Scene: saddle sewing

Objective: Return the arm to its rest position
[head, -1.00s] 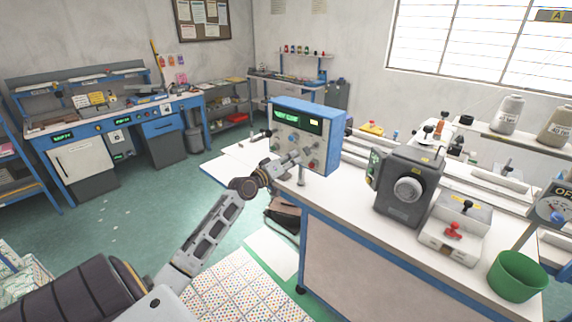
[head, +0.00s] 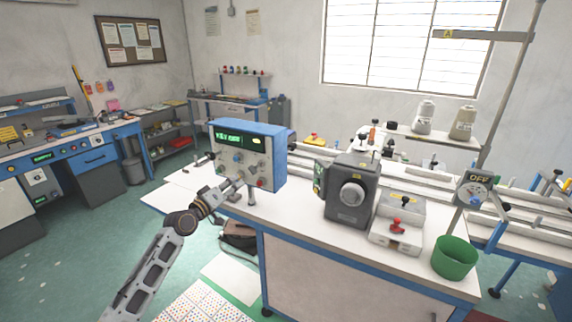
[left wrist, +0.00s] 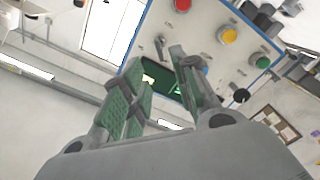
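My left arm reaches in from the lower left of the head view. Its gripper (head: 238,182) is in front of the knob-covered face of a blue and white control box (head: 250,155) with a green display. In the left wrist view the two green-padded fingers (left wrist: 160,85) stand apart with nothing between them. Behind them is the box's panel (left wrist: 205,35), with red, yellow and green knobs and small toggle switches. I cannot tell whether a fingertip touches the panel. My right gripper is in neither view.
The box stands on a white bench (head: 300,220) with a blue frame. To its right are a dark grey machine (head: 352,190), a light box with a red knob (head: 397,232) and a green bin (head: 455,258). Floor at left is open.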

